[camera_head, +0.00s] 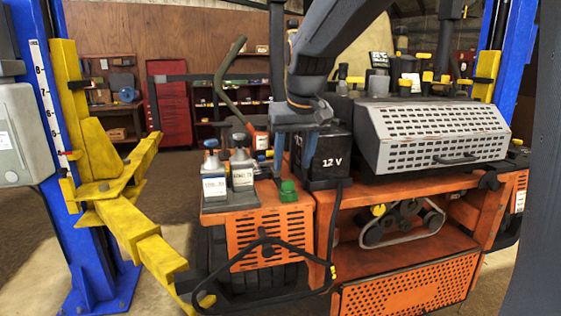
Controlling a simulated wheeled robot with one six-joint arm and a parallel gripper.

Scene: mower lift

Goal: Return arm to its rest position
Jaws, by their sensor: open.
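My arm (331,43) comes down from the top of the picture, with my gripper (292,152) pointing downward at its end. The gripper is open, and I see nothing between its fingers. A green object (288,191) lies on the deck below the fingers. I cannot tell how far the fingertips are from the battery or the deck.
Two bottles (242,168) stand in a grey holder left of my gripper. A curved olive lever (226,75) rises behind them. A perforated grey cover (436,136) is on the right. Yellow lift arms (128,222) and blue posts (87,254) flank the orange mower (272,235).

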